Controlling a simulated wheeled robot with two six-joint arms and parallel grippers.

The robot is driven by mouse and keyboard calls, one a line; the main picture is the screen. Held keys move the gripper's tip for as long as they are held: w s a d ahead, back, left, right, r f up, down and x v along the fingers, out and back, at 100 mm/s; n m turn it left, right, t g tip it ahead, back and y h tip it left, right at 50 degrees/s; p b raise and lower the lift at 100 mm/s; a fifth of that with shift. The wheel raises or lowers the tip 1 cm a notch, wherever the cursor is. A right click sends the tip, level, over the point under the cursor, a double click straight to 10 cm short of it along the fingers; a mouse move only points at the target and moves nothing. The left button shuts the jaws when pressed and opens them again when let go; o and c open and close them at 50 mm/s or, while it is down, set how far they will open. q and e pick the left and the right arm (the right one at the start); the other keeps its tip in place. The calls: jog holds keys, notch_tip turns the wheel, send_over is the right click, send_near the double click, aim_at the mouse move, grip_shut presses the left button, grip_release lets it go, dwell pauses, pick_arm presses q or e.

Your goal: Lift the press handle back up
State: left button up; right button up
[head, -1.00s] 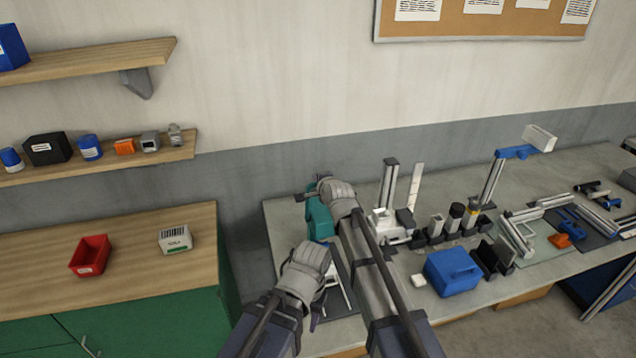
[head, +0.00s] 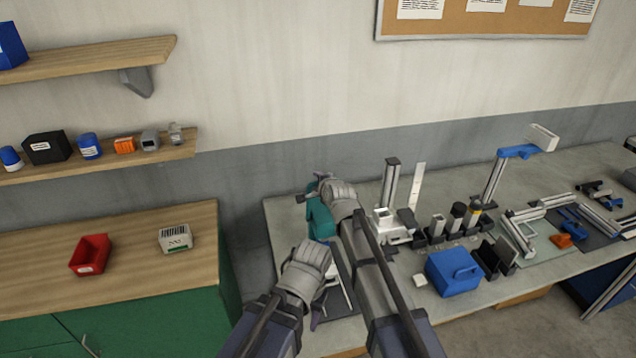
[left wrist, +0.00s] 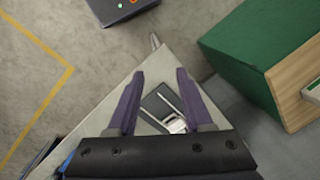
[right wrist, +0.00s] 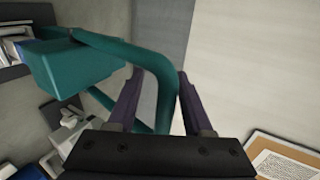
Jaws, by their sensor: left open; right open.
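The teal press (head: 320,219) stands at the left end of the grey bench, partly hidden behind my right arm. In the right wrist view its teal block (right wrist: 70,68) shows at the left, with a curved teal bar that looks like the handle (right wrist: 150,60). My right gripper (right wrist: 160,85) is open, and the bar runs between its fingers, nearer the right one; I cannot tell whether it touches. In the head view this gripper (head: 312,187) is beside the top of the press. My left gripper (left wrist: 157,76) is open and empty above the bench's front left corner.
A white metal frame (left wrist: 172,110) lies on a dark mat below my left gripper. A white device (head: 392,226), dark holders and a blue bin (head: 453,272) stand right of my right arm. A green cabinet (head: 175,318) stands left, across a gap.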

pick_arm(q)
notch_tip(320, 180, up, 3)
jog(key=p, duration=0.3)
jog(key=shift+s+r, duration=0.1)
jog(key=shift+r, duration=0.1)
pick_arm(e)
jog(key=v, duration=0.7)
jog(key=shift+s, duration=0.2)
